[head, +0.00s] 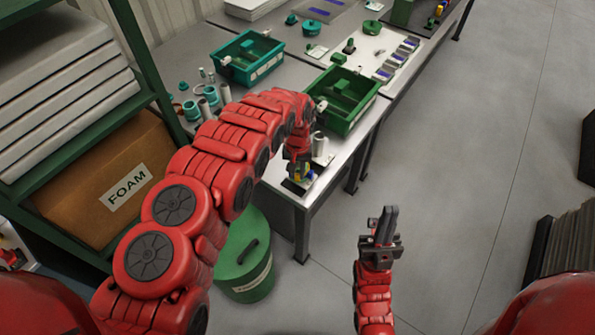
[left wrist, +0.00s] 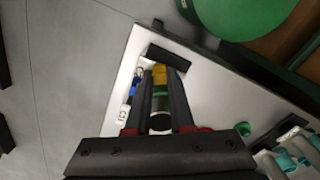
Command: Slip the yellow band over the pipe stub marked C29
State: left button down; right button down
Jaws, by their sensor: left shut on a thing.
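My left gripper (head: 300,174) is low over the near corner of the metal table. In the left wrist view, its fingers (left wrist: 161,78) are shut on the yellow band (left wrist: 160,72), which also shows as a small yellow patch in the head view (head: 309,176). A round, open pipe end (left wrist: 160,122) shows between the fingers, nearer the wrist. A pale upright pipe stub (head: 319,146) stands just behind the gripper. White tags (left wrist: 291,135) lie near pipes at the right, too small to read surely, so I cannot tell which is C29. My right gripper (head: 382,226) is off the table, its jaw gap unclear.
A green bin (head: 348,121) and a teal bin (head: 226,68) stand behind, with several pipes and teal rings at left. A green drum (head: 243,268) stands below the table edge.

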pick_arm(q)
jog(key=shift+f, duration=0.25)
jog(key=c, duration=0.7)
grip_release()
jog(key=shift+o, duration=0.2)
jog(key=o, duration=0.4)
jog(key=shift+c, duration=0.2)
jog(key=shift+r, duration=0.2)
